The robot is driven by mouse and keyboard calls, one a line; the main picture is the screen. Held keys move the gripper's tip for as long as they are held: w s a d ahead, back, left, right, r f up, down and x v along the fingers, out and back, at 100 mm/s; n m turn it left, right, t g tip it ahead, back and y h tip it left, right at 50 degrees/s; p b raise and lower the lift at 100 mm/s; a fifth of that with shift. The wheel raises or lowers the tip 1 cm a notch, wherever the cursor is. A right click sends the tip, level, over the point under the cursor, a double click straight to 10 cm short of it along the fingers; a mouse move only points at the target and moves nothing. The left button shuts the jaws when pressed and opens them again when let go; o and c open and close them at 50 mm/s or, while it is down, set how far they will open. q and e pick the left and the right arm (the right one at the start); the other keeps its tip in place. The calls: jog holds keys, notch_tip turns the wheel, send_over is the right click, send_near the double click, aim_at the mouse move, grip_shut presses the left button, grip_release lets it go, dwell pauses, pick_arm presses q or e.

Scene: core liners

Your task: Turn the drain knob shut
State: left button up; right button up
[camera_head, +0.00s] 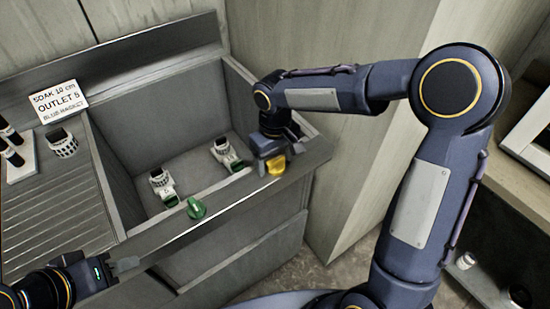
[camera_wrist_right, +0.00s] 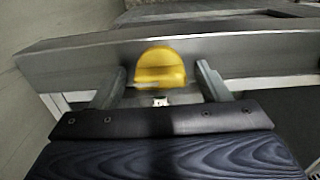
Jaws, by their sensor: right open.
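A yellow knob (camera_head: 277,166) sits on the front rim of the sink at the right. A green knob (camera_head: 196,208) sits on the same rim further left. I cannot tell from a label which is the drain knob. My right gripper (camera_head: 272,154) is at the yellow knob and hides part of it. In the right wrist view the yellow knob (camera_wrist_right: 160,66) stands between the two open fingers, with a gap on each side. My left gripper (camera_head: 124,265) is at the lower left, away from both knobs; its finger opening is unclear.
The grey sink basin (camera_head: 165,105) holds two white fittings with green parts, one on the left (camera_head: 161,184) and one on the right (camera_head: 224,152).

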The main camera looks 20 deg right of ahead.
jog(key=shift+c, duration=0.4)
jog(key=c, duration=0.9)
jog(key=shift+m, duration=0.3)
jog(key=shift+f+m+b, duration=0.1)
jog(key=shift+m+b, duration=0.35)
jog(key=shift+m, duration=0.55)
jog(key=m, duration=0.3)
jog(key=shift+m+b, duration=0.3)
jog(key=m, duration=1.1)
jog(key=shift+m, duration=0.3)
jog(key=shift+p, duration=0.3)
